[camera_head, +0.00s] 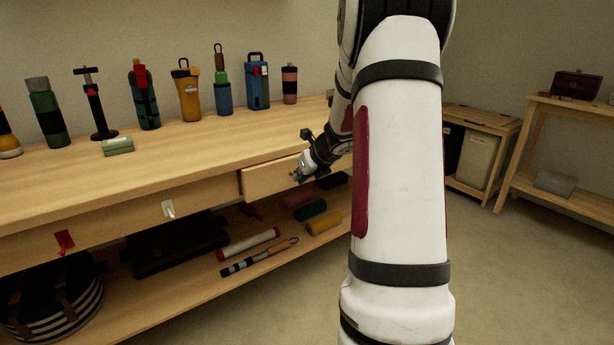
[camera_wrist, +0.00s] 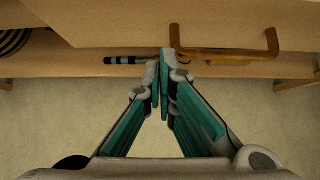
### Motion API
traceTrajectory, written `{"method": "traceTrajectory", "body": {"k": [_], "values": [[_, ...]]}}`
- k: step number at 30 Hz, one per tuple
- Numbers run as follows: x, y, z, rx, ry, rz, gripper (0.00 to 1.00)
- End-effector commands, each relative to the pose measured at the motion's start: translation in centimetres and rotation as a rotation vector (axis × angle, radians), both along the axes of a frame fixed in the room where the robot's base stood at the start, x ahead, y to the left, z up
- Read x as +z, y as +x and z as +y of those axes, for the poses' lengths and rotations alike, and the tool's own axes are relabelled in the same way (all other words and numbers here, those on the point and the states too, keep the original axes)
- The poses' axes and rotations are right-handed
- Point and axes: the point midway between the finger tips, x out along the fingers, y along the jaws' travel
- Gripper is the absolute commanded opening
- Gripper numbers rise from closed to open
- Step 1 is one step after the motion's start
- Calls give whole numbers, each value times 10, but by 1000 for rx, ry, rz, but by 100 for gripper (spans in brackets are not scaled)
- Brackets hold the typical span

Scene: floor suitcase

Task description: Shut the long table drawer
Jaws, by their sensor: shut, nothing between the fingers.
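The long table drawer (camera_head: 272,179) is a pale wood front under the tabletop, and it stands out from the table's face. My gripper (camera_head: 299,177) is at this front, near its right part, with my arm hiding what lies further right. In the wrist view the drawer front (camera_wrist: 130,22) fills the top, with a brass-coloured bar handle (camera_wrist: 235,61) on it. My gripper (camera_wrist: 163,62) is shut and empty, its teal fingers together beside the left end of the handle. I cannot tell whether the fingertips touch the handle or the front.
The long wooden table (camera_head: 130,172) carries several bottles and a green box (camera_head: 118,146). Its lower shelf (camera_head: 200,280) holds a dark case (camera_head: 180,243), a striped bag (camera_head: 55,300) and rolls. A side table (camera_head: 570,110) stands at right. The floor in front is clear.

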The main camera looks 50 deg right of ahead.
Motion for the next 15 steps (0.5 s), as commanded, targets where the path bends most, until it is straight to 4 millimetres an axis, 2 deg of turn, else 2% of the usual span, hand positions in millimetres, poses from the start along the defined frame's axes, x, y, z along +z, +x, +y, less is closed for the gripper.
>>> {"method": "traceTrajectory", "body": {"k": [3, 6, 15], "values": [[1, 19, -4, 3, -2, -1, 0], [1, 29, -7, 1, -2, -1, 0], [1, 38, -10, -1, -1, 0, 0]]}}
